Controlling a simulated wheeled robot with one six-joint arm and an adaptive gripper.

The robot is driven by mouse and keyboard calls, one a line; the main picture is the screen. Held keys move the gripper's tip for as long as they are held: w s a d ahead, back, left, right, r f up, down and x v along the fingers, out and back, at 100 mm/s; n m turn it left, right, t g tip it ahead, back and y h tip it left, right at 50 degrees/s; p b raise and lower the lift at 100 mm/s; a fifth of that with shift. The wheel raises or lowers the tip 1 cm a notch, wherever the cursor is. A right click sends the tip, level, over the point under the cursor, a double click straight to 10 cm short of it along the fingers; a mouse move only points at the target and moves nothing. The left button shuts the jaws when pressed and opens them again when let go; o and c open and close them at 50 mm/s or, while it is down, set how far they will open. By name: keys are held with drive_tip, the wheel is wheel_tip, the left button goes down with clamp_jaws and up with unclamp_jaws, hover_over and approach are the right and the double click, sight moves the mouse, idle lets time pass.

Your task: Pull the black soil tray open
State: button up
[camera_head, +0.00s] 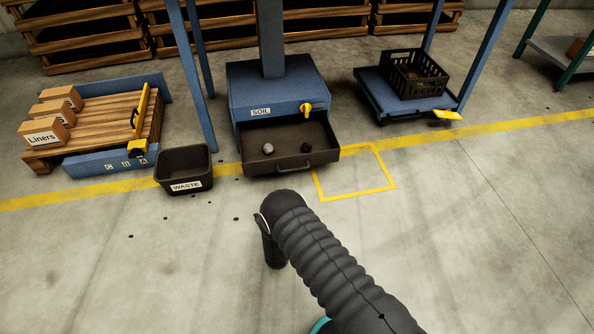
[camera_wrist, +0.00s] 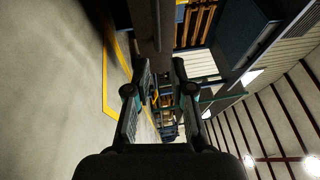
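The black soil tray (camera_head: 278,165) extends out of the front of the blue cabinet (camera_head: 275,88) labelled SOIL in the head view. Its inside is exposed, with a pale round lump (camera_head: 268,149) and a dark lump (camera_head: 306,147) on its floor. A bar handle runs along its front wall. My black-sleeved arm reaches up from the bottom of the head view and ends in front of the tray, apart from it in the picture. My gripper (camera_wrist: 160,75) shows in the wrist view with its two fingers apart and nothing between them. Its fingers cannot be made out in the head view.
A black WASTE bin (camera_head: 183,171) stands left of the tray. A pallet with Liners boxes (camera_head: 43,134) is further left. A black crate (camera_head: 413,75) sits on a blue stand at right. A yellow floor square (camera_head: 390,180) lies right of the tray.

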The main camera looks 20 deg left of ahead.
drive_tip(key=b+x, duration=0.1)
drive_tip(key=x, duration=1.1)
drive_tip(key=shift+w+f, duration=0.15)
drive_tip(key=shift+w, duration=0.15)
